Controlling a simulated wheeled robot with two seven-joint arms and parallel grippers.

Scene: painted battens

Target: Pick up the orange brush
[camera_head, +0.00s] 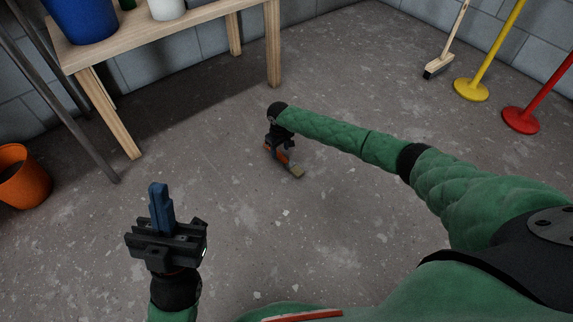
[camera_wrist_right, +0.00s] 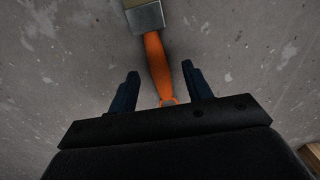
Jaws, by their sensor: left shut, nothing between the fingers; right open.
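The orange brush lies on the grey concrete floor. In the wrist view its orange handle (camera_wrist_right: 157,65) runs between the two fingers, with the metal ferrule (camera_wrist_right: 145,17) at the top edge and the bristles mostly cut off. In the head view the brush (camera_head: 294,169) shows below my right gripper (camera_head: 281,146), which hides part of the handle. My right gripper (camera_wrist_right: 157,92) is open, one finger on each side of the handle, and is not closed on it. My left gripper (camera_head: 160,203) is shut and empty at the lower left, far from the brush.
A wooden table (camera_head: 190,22) with a blue bucket (camera_head: 80,18) and a white pot (camera_head: 166,9) stands at the upper left. An orange bucket (camera_head: 22,178) is at the left edge. A broom (camera_head: 440,62), a yellow stand (camera_head: 471,89) and a red stand (camera_head: 521,119) are at the right.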

